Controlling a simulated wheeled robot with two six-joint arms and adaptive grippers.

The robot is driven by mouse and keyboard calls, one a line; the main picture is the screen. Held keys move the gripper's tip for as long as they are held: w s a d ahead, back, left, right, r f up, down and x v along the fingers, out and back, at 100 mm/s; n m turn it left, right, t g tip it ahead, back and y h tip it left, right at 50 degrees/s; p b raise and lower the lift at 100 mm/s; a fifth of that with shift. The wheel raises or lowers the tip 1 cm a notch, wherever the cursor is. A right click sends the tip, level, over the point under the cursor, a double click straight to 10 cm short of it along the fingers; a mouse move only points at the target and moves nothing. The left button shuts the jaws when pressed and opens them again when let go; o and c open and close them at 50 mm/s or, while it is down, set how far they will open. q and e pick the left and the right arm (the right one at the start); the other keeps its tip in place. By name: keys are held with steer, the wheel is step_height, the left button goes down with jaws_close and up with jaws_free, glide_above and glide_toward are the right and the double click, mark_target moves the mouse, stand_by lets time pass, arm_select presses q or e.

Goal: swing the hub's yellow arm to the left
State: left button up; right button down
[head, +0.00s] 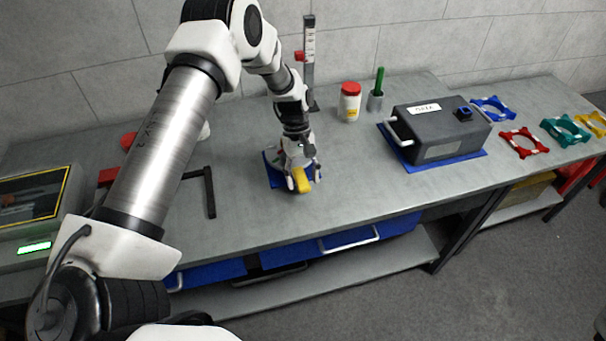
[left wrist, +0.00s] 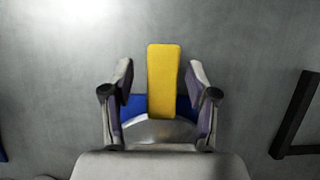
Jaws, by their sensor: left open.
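The hub's yellow arm (head: 301,180) points toward the front edge of the bench in the head view. In the left wrist view the yellow arm (left wrist: 163,80) stands between the two fingers and points up the picture. The silver hub (left wrist: 160,130) and its blue base (left wrist: 133,106) show below it; the blue base (head: 272,172) also shows in the head view. My left gripper (head: 303,172) is above the hub, open, with a finger on each side of the yellow arm. Gaps show between the fingers (left wrist: 163,85) and the arm. My right gripper is not seen.
A black angled bracket (head: 209,192) lies left of the hub. A scale post (head: 309,60), a red-lidded jar (head: 349,103) and a grey cup (head: 375,102) stand behind. A dark box (head: 435,128) is at right. The bench in front of the hub is clear.

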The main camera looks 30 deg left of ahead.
arm_select(q)
steer(key=shift+s+r, duration=0.15)
steer(key=shift+s, duration=0.05)
steer(key=shift+s+r, duration=0.15)
steer(key=shift+s, duration=0.05)
steer(key=c, duration=0.5)
jaws_close()
steer(key=shift+w, duration=0.1)
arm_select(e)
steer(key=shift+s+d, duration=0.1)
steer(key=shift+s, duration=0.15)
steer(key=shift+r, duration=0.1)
